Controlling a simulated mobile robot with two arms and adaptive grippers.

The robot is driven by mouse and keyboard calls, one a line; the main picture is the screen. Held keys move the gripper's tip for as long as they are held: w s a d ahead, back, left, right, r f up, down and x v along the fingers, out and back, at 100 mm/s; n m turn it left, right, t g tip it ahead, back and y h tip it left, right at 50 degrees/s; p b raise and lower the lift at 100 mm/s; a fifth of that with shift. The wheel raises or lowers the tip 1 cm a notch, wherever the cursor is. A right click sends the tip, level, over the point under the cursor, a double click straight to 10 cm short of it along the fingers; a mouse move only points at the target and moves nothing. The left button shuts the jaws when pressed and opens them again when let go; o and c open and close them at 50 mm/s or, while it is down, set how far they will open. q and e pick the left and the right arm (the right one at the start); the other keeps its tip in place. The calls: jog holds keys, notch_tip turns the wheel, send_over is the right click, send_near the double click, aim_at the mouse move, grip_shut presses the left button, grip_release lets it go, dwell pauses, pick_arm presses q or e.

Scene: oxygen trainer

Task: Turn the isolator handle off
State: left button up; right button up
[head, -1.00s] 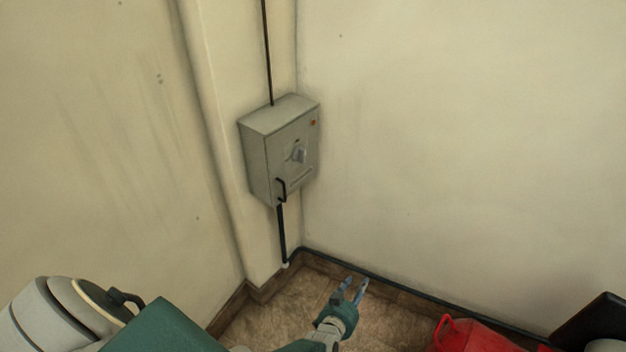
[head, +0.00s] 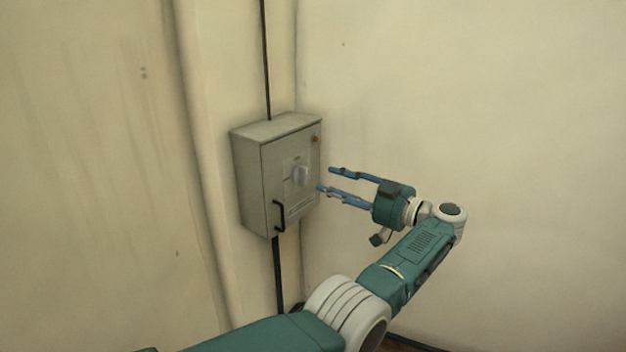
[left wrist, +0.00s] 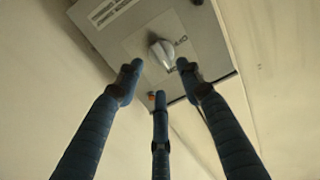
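The isolator handle (head: 301,175) is a pale grey rotary knob on the front of a grey wall box (head: 258,185). In the left wrist view the handle (left wrist: 162,54) sits on a lighter plate with lettering, partly legible, beyond my fingertips. My left gripper (head: 325,179) is open and empty, with its blue fingers pointing left at the handle from the right. In the left wrist view its fingers (left wrist: 158,80) are spread and a gap shows between them and the handle. My right gripper is not in view.
A black pull handle (head: 279,215) sticks out from the box's lower front. A small orange-red lamp (head: 316,139) is at its upper right. A black conduit (head: 265,60) runs up the wall above the box. The wall to the right is bare.

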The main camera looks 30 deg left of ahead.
aim_at(302, 175)
pick_arm(q)
jog(key=a, duration=0.7)
jog(key=shift+w, duration=0.3)
jog(key=shift+d, duration=0.1)
grip_shut()
